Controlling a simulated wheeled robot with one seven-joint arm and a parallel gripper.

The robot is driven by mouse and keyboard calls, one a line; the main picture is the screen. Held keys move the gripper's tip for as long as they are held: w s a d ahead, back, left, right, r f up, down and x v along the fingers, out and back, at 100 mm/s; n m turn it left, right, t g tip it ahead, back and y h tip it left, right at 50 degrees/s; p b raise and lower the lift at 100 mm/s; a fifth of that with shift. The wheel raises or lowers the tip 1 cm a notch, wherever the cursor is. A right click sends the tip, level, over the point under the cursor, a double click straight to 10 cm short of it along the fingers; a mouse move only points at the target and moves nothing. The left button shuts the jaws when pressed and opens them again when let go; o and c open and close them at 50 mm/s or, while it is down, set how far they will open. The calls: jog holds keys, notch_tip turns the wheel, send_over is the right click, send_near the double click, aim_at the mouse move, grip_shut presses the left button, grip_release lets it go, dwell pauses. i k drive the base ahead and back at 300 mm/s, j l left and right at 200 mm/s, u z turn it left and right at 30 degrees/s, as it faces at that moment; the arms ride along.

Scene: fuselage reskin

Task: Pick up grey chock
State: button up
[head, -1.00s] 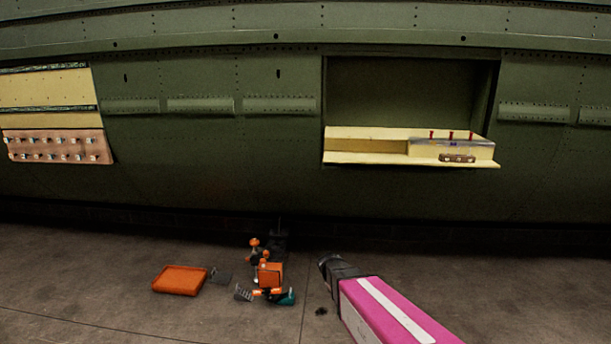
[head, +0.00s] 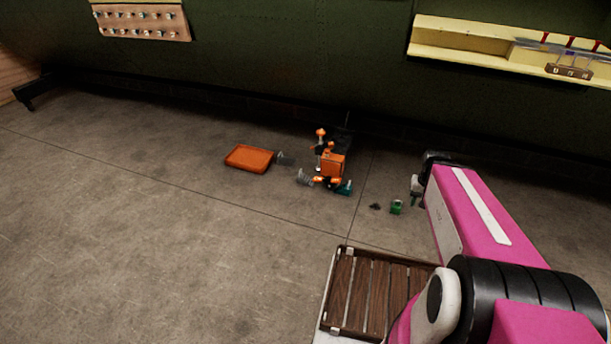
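Two small grey pieces lie on the floor. One grey piece (head: 285,158) is just right of the orange tray. The other grey, ribbed-looking piece (head: 305,177) is at the left foot of the orange cluster. Both are too small for me to tell which is the grey chock. My pink arm reaches in from the lower right. My gripper (head: 415,190) shows only in part at its far end, right of the grey pieces and apart from them. Its fingers are too small and hidden to read.
An orange tray (head: 249,158) lies on the floor. An orange robot-like cluster (head: 332,165) stands beside it. A green item (head: 397,207) and a dark bit (head: 375,206) lie nearer my arm. A slatted wooden tray (head: 342,290) is in front. Floor at left is clear.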

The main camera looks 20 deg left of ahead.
aim_at(303, 178)
jog(key=j+z, duration=0.6)
jog(key=z, duration=0.25)
jog(key=j+z, duration=0.4)
jog(key=k+j+z, duration=0.1)
jog(key=j, duration=0.35)
jog(key=k+j+z, duration=0.15)
jog(key=j, duration=0.3)
jog(key=k+j+z, duration=0.1)
jog(key=j, duration=0.35)
jog(key=k+j+z, duration=0.1)
jog(key=k+j, duration=0.2)
jog(key=k+j+z, duration=0.15)
jog(key=j, duration=0.35)
jog(key=k+j, duration=0.2)
jog(key=j, duration=0.15)
jog(key=k+j, duration=0.2)
jog(key=j, duration=0.2)
jog(key=k+j, duration=0.25)
jog(key=j, duration=0.1)
